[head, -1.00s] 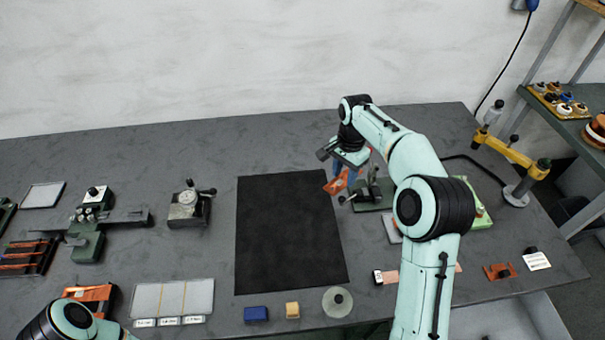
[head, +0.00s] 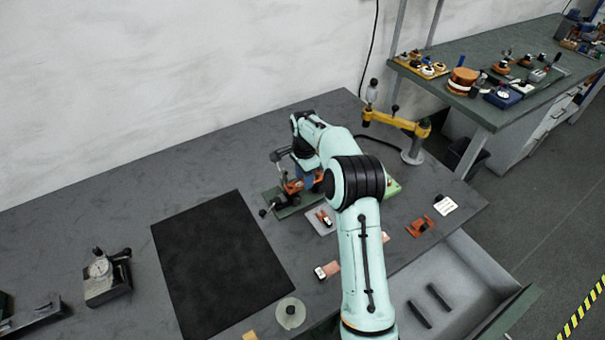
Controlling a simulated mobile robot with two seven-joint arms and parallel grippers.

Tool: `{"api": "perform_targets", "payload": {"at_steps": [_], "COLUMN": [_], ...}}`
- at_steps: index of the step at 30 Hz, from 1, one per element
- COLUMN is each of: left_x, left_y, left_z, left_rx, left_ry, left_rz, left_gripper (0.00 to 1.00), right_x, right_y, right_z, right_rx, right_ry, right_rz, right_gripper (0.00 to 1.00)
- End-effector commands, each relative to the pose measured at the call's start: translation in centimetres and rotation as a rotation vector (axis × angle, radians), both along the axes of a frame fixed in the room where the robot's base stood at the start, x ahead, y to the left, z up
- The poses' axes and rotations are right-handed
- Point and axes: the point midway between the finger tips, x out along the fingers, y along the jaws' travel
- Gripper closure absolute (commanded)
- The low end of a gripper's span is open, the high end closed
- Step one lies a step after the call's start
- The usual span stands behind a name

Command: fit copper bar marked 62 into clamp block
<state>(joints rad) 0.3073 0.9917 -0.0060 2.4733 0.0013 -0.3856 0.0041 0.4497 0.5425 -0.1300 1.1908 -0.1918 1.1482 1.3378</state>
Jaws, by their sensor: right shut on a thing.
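My right gripper (head: 305,183) is at the back of the bench, partly hidden by its own arm. It is shut on an orange-copper piece (head: 292,187), which I take for the copper bar; no marking is readable. The piece is over or against a small clamp fixture on a dark green base (head: 287,208), which I take for the clamp block. I cannot tell whether the piece is seated in it. Another copper piece with a white and black end (head: 331,269) lies nearer the front edge. My left gripper is out of view.
A black mat (head: 222,262) lies left of the fixture. A grey plate with an orange item (head: 321,220) is close in front of it. A yellow-armed stand (head: 397,123) is behind right. An orange part (head: 419,227) lies at right. An open drawer (head: 450,285) juts out at the front.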

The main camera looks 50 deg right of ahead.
Motion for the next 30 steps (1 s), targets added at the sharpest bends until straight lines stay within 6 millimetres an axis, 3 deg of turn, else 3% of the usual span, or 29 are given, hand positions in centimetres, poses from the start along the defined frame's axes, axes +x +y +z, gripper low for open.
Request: {"api": "perform_targets", "payload": {"at_steps": [30], "left_x": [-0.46], "left_y": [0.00], "left_z": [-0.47], "left_rx": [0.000], "left_ry": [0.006], "left_rz": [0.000], "left_gripper": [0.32], "right_x": [0.01], "right_y": [0.02], "right_z": [-1.19], "right_rx": [-0.001], "right_ry": [-0.002], "right_rz": [0.001], "right_gripper": [1.00]}}
